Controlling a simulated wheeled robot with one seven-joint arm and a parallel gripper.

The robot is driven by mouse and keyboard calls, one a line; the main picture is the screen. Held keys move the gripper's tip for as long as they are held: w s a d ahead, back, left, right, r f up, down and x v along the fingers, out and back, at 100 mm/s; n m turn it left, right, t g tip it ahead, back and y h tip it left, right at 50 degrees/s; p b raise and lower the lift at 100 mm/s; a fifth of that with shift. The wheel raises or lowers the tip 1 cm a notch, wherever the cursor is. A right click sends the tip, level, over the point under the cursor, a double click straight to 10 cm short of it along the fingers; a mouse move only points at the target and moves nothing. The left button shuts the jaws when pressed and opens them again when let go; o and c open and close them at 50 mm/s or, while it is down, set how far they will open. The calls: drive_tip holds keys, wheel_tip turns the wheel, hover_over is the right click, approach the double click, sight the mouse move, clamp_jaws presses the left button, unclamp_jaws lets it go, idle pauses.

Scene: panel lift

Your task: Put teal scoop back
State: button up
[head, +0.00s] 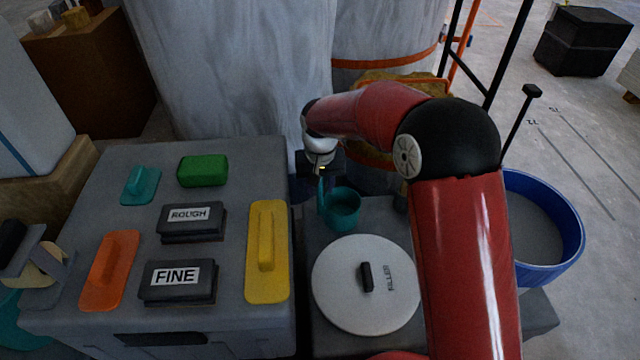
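The teal scoop (342,208), a round cup with an upright handle, is at the back of the low grey stand, behind the white lid. I cannot tell whether its base touches the stand. My gripper (321,176) points down at the top of the scoop's handle. The fingers are small and dark here, so I cannot see whether they are closed on the handle. A white round lid (340,299) with a black knob and the word FILLER lies in front of the scoop.
On the grey case (228,310) lie a teal float (140,186), a green block (203,170), ROUGH (190,222) and FINE (178,283) blocks, an orange float (109,270) and a yellow float (267,262). A blue tub (560,255) stands right of my arm.

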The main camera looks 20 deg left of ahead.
drive_tip(key=shift+r, duration=0.1)
wheel_tip(320, 180, up, 12)
drive_tip(key=p, duration=0.1)
drive_tip(key=shift+s, duration=0.25)
drive_tip(key=shift+d+r, duration=0.1)
drive_tip(key=shift+d, duration=0.05)
drive_tip(key=s+d+r+m+t, duration=0.1)
drive_tip(key=s+d+r, duration=0.1)
drive_tip(key=d+r, duration=0.35)
drive_tip(key=s+d+r+m+t, duration=0.1)
drive_tip(key=s+d+r, duration=0.1)
drive_tip(key=d, duration=0.7)
drive_tip(key=s+d+r+t, duration=0.1)
drive_tip(key=s+d+r, duration=0.2)
drive_tip(key=d, duration=0.5)
drive_tip(key=s+d+f+m+t, duration=0.2)
drive_tip(key=s+d+m, duration=0.1)
drive_tip(key=s+d, duration=1)
drive_tip(key=shift+s+d+f, duration=0.3)
drive_tip(key=shift+s, duration=0.7)
